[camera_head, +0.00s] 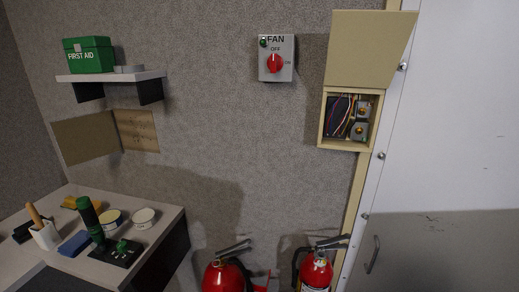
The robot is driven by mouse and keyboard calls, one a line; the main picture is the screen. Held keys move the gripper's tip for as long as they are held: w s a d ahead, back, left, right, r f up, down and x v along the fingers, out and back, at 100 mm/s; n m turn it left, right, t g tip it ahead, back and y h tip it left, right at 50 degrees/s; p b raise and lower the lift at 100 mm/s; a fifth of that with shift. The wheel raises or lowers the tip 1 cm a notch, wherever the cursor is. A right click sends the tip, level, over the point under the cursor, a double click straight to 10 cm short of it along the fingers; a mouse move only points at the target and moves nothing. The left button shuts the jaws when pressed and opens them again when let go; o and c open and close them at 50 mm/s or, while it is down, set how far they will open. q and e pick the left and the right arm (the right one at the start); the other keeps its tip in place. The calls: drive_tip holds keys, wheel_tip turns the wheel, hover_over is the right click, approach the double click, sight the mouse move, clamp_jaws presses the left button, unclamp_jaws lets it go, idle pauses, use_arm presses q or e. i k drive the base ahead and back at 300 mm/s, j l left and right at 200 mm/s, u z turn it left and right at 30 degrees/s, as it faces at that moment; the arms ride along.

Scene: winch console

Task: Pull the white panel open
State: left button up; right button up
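The large white panel (460,120) fills the right side of the view, upright beside the wall. A grey band or shadow covers its lower part. A dark, slim pull handle (372,254) is on the lower left of the panel, near its left edge. Small round fittings (381,155) run along that edge. The panel's right edge is outside the view. I see no open gap along the visible edge. Neither of my grippers is in view.
Two red fire extinguishers (222,276) (316,270) stand left of the handle. A cream box (325,120) with a raised lid and wires is on the wall above. A fan switch (276,66) is also there. A cluttered desk (165,215) stands at the lower left.

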sight(442, 204)
drive_tip(key=z, duration=1.6)
